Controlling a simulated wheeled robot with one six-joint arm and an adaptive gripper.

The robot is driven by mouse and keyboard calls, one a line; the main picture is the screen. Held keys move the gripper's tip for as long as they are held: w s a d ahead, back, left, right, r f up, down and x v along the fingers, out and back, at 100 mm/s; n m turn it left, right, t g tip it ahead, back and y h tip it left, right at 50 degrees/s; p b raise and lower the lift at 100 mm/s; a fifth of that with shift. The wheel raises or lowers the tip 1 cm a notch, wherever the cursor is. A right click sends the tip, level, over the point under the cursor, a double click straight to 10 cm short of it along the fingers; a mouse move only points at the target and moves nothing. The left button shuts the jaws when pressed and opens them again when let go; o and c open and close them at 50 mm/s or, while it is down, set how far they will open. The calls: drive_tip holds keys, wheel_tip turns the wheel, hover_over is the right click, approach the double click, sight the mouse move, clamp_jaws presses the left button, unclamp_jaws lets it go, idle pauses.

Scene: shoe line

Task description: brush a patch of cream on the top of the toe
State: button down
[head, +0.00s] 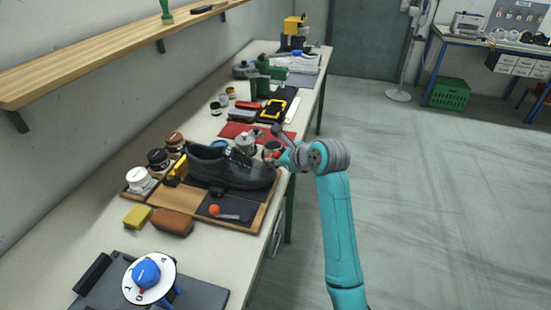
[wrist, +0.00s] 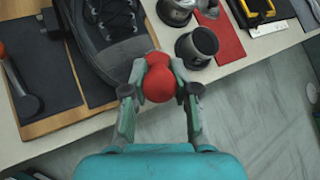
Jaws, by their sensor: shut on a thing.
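A black lace-up shoe (head: 232,168) rests on a wooden board (head: 263,209), its toe pointing right toward my gripper. The toe (wrist: 122,58) also shows in the wrist view, just beyond and left of the fingertips. My gripper (head: 280,160) is shut on a red round knob (wrist: 160,82), seen between both fingers. The knob's lower part and whatever it is fixed to are hidden, so I cannot tell whether it touches the shoe. I cannot make out any cream on the toe.
Jars with white (head: 141,179), black (head: 158,158) and brown lids stand left of the shoe. An orange-knobbed tool (head: 229,215) lies on a dark mat in front. Metal cups (wrist: 197,46) and a red mat (wrist: 228,40) lie right of the toe. The floor is clear right of the bench.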

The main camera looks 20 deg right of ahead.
drive_tip(key=shift+s+a, duration=2.75)
drive_tip(key=shift+s, duration=0.75)
drive_tip(key=shift+w+d, duration=0.85)
drive_tip(key=shift+w, duration=0.35)
drive_tip(key=shift+w+d, duration=0.9)
drive_tip(key=shift+w, duration=0.35)
drive_tip(key=shift+w+d, duration=0.85)
drive_tip(key=shift+w, duration=0.35)
drive_tip(key=shift+s, duration=0.1)
drive_tip(key=s+a, duration=0.5)
drive_tip(key=s, duration=0.2)
drive_tip(key=shift+r, duration=0.2)
drive_tip(key=shift+s+r, duration=0.1)
